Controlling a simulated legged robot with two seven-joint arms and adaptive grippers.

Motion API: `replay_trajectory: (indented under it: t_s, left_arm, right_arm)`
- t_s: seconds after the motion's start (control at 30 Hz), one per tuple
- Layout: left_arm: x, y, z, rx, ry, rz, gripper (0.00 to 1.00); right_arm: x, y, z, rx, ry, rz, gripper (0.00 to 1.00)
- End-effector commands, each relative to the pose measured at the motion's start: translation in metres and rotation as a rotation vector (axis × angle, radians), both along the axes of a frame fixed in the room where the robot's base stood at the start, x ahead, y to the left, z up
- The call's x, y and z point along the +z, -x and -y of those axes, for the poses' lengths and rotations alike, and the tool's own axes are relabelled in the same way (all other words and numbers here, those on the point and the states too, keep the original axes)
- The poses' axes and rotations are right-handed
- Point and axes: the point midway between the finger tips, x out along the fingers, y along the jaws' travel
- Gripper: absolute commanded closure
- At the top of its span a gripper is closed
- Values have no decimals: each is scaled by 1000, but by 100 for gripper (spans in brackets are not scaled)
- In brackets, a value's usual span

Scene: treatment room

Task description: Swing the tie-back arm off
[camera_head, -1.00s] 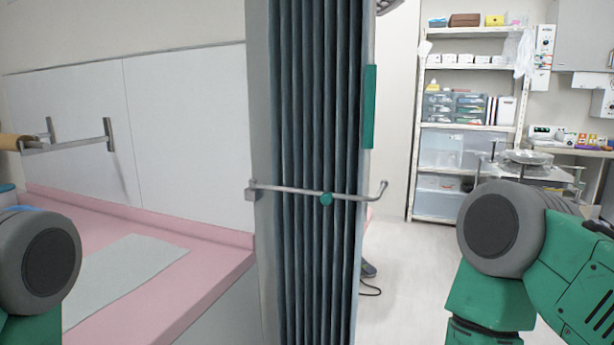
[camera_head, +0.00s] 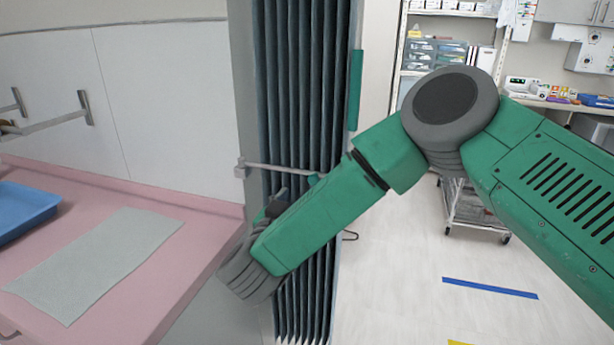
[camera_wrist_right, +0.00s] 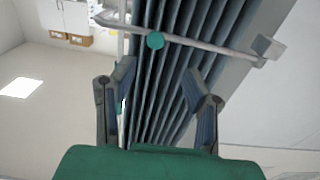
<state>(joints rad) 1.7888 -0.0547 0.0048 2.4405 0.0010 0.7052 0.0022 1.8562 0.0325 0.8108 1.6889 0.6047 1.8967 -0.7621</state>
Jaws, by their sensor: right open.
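The tie-back arm (camera_head: 275,167) is a thin grey metal bar running across the folded dark blue-grey curtain (camera_head: 300,80). My left gripper is not in view.
A green strip (camera_head: 355,90) is on the curtain's right edge. A wheeled trolley (camera_head: 475,210) stands behind my right arm. The floor at the right is open.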

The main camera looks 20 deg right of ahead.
Motion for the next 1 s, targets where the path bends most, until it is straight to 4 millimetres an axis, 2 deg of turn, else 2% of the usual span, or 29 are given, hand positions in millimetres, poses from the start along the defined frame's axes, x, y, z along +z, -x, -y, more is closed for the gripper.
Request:
replay_trajectory:
  t_s: [0.03,0.2,0.4,0.6,0.87,0.9,0.97,1.0]
  left_arm:
    - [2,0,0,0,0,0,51]
    - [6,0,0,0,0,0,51]
    - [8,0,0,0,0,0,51]
    - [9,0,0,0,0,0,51]
    - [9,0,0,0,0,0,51]
    - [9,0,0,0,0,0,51]
    - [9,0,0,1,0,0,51]
    - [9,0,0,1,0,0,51]
  right_arm:
    - [1,-10,10,-5,-1,1,58]
    - [0,-40,35,-5,-5,1,58]
    - [-1,-64,51,-2,-6,0,58]
    - [0,-74,51,2,0,0,58]
    - [0,-75,51,2,1,-1,58]
    - [0,-74,52,2,1,-1,72]
    - [0,-74,53,2,-1,0,93]
    - [0,-75,54,3,-2,0,100]
